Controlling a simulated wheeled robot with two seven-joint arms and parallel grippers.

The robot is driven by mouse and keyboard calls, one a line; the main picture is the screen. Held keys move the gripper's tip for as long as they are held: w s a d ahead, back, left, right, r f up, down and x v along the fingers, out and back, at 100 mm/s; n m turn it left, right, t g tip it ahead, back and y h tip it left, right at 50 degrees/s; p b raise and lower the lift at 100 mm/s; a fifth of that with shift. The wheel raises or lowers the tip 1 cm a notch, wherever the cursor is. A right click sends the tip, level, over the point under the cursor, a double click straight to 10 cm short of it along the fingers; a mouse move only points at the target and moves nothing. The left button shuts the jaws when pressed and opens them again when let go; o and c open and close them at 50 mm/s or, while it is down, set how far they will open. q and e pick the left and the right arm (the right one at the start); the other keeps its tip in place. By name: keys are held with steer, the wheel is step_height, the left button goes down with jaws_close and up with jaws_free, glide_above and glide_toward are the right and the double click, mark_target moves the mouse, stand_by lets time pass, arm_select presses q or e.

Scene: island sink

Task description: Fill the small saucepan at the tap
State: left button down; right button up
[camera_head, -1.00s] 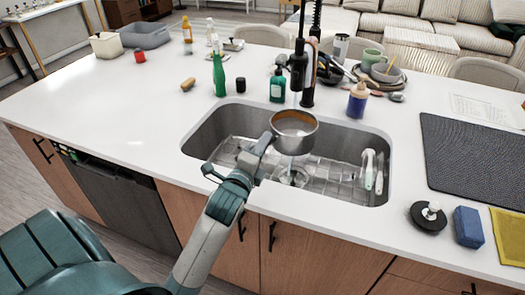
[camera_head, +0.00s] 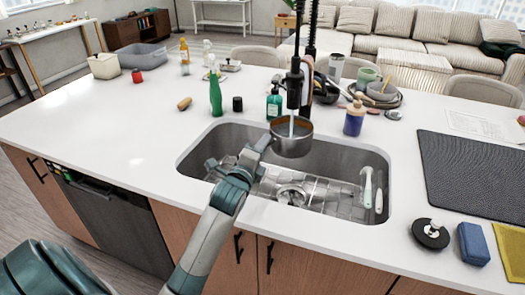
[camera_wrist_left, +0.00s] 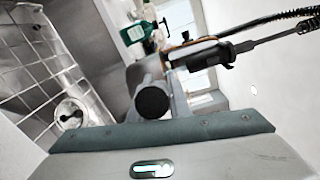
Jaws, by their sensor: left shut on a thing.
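The small saucepan (camera_head: 291,149) is held over the sink basin (camera_head: 340,160), roughly level, with a brown inner rim. My left gripper (camera_head: 258,146) is shut on its handle; in the left wrist view the dark round handle end (camera_wrist_left: 152,100) points at the camera. The black tap (camera_head: 294,88) hangs right above the pan, and a thin stream of water (camera_head: 291,127) drops from it into the pan. The water level inside is hard to tell. The tap head also shows in the left wrist view (camera_wrist_left: 208,58). My right gripper is out of view.
A wire rack lies in the basin around the drain (camera_head: 290,195). White-handled utensils (camera_head: 367,188) lean at its right. The counter left of the sink is largely clear.

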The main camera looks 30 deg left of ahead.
arm_select(q)
steer(key=shift+w+a+r, duration=0.1)
steer(key=shift+w+a, duration=0.3)
steer(key=shift+w, duration=0.3)
steer(key=shift+w+a+r, duration=0.1)
steer(key=shift+w+a, duration=0.25)
steer(key=shift+w, duration=0.3)
stand_by(1.2)
stand_by(1.3)
stand_by(1.4)
stand_by(1.0)
